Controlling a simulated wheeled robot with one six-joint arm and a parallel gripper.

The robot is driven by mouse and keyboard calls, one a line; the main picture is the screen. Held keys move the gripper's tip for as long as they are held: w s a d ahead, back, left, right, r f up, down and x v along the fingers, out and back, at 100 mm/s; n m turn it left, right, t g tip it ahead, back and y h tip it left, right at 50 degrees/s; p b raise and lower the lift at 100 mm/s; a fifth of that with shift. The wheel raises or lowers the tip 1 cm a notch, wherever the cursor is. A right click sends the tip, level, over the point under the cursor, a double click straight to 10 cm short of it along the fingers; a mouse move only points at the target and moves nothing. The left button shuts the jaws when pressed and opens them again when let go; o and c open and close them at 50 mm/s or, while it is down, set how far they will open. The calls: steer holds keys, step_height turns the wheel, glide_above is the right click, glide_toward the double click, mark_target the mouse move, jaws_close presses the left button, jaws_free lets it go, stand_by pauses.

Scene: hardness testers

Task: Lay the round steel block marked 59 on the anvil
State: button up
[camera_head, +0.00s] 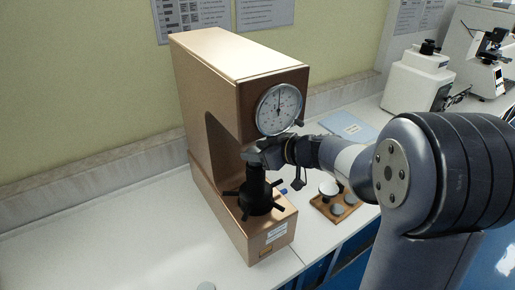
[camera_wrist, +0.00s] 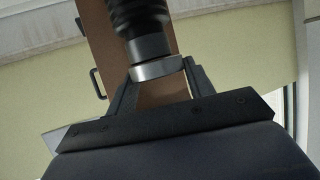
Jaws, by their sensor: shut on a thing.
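The hardness tester (camera_head: 215,100) is a tall tan machine with a dial (camera_head: 280,108). Its black anvil column (camera_head: 257,190) stands on the base, with a spoked handwheel around it. My gripper (camera_head: 262,155) is in the tester's throat, at the top of this column. In the wrist view, which appears upside down, my gripper's two fingers are shut on a round steel block (camera_wrist: 158,69). The block lies flat against the anvil's grey end (camera_wrist: 148,47); I cannot tell whether they touch or a thin gap remains. The block's marking is not visible.
A wooden tray (camera_head: 347,212) with several round blocks sits right of the tester. A blue booklet (camera_head: 347,125) lies behind it. Other white instruments (camera_head: 415,82) stand at the back right. The left worktop is clear.

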steer(key=o, duration=1)
steer(key=shift+c, duration=1.1)
steer(key=s+d+p, duration=0.3)
steer(key=s+d, duration=0.1)
steer(key=d, duration=0.1)
steer(key=shift+d+r, duration=0.15)
steer(key=shift+d, duration=0.2)
